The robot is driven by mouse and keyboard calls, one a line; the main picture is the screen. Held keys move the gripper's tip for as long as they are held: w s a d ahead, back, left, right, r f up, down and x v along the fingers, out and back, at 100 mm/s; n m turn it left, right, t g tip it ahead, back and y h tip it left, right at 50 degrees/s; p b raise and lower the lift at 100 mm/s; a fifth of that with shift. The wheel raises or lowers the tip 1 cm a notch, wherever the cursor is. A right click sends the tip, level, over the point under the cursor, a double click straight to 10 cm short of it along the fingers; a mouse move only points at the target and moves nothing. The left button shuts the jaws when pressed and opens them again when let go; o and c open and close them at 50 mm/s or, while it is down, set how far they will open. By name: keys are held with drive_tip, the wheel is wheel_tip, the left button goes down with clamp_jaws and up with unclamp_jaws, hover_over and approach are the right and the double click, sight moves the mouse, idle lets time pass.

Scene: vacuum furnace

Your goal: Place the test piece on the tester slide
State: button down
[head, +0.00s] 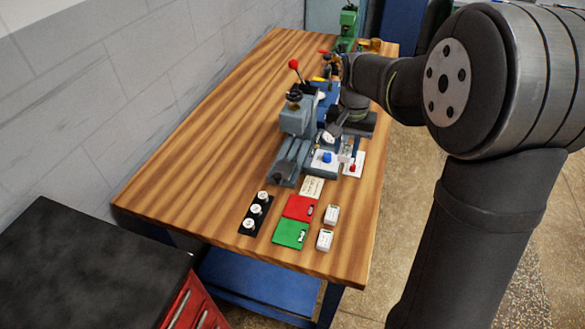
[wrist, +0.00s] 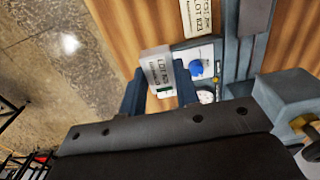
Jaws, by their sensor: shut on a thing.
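My gripper (wrist: 160,95) is shut on a pale block, the test piece (wrist: 157,68), whose face carries a printed label beginning "LOT". The test piece is between the two dark blue fingers in the wrist view, with a small green mark near its lower end. In the head view my gripper is small and partly hidden by my arm, beside the grey tester (head: 297,120). The tester's base has a pale panel with a blue knob (head: 326,157), also seen in the wrist view (wrist: 196,68). I cannot clearly make out the slide, or whether the piece touches anything.
A red mat (head: 300,207) and a green mat (head: 290,234) lie nearer on the wooden bench (head: 190,150). Two white blocks (head: 331,214) (head: 325,239) stand beside them. A black strip (head: 254,215) holds several pale round pieces. A lot card (head: 312,187) lies near the tester. The bench's left side is clear.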

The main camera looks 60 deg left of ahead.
drive_tip(key=s+a+r, duration=0.1)
drive_tip(key=s+a, duration=0.3)
hover_over(284, 169)
wheel_tip(284, 169, down, 6)
drive_tip(key=shift+w+f, duration=0.15)
drive_tip(key=shift+f, duration=0.05)
drive_tip(key=shift+a+f, duration=0.1)
drive_tip(key=shift+f, duration=0.3)
wheel_tip(284, 169, down, 4)
drive_tip(key=shift+r, duration=0.25)
drive_tip(key=shift+f, duration=0.1)
drive_tip(key=c, duration=1.1)
unclamp_jaws()
